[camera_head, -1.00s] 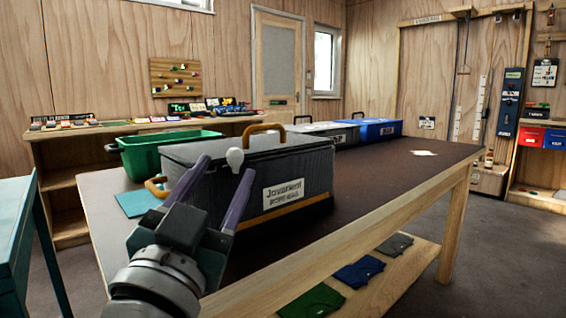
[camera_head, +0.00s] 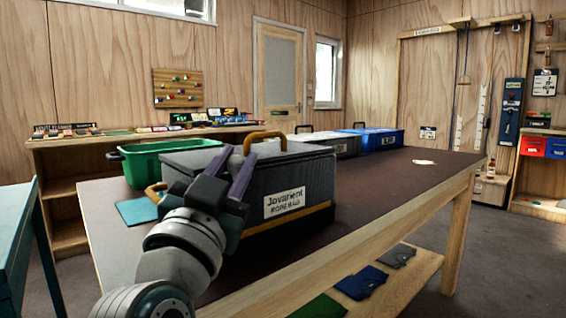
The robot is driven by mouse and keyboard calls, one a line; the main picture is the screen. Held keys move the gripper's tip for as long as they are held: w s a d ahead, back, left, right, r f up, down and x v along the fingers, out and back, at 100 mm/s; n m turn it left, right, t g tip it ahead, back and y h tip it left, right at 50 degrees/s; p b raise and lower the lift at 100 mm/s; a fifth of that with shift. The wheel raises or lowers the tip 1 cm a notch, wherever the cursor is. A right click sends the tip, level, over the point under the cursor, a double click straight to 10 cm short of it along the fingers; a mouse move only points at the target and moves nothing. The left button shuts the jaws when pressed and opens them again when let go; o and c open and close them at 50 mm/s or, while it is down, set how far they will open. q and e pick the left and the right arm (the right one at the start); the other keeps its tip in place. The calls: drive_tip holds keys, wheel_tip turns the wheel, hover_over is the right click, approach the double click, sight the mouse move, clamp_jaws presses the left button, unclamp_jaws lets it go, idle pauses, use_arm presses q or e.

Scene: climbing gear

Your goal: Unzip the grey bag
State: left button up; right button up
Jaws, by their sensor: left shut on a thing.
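The grey bag (camera_head: 318,182) stands on the dark-topped table, with a white label, a yellow stripe low on its side and a yellow handle (camera_head: 265,139) on top. Its lid looks closed. My left gripper (camera_head: 238,158) is at the bag's top front edge near its left part, with its purple fingers close together. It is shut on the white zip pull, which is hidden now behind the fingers. The gripper and arm cover the bag's left front. My right gripper is not in view.
A green crate (camera_head: 140,170) stands behind the bag at left, and a teal sheet (camera_head: 137,211) lies beside it. A grey box (camera_head: 346,147) and blue box (camera_head: 384,139) stand farther back. The table's right part (camera_head: 400,175) is mostly clear. Folded cloths lie on the shelf below.

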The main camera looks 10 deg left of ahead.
use_arm(q)
clamp_jaws()
idle(0.9)
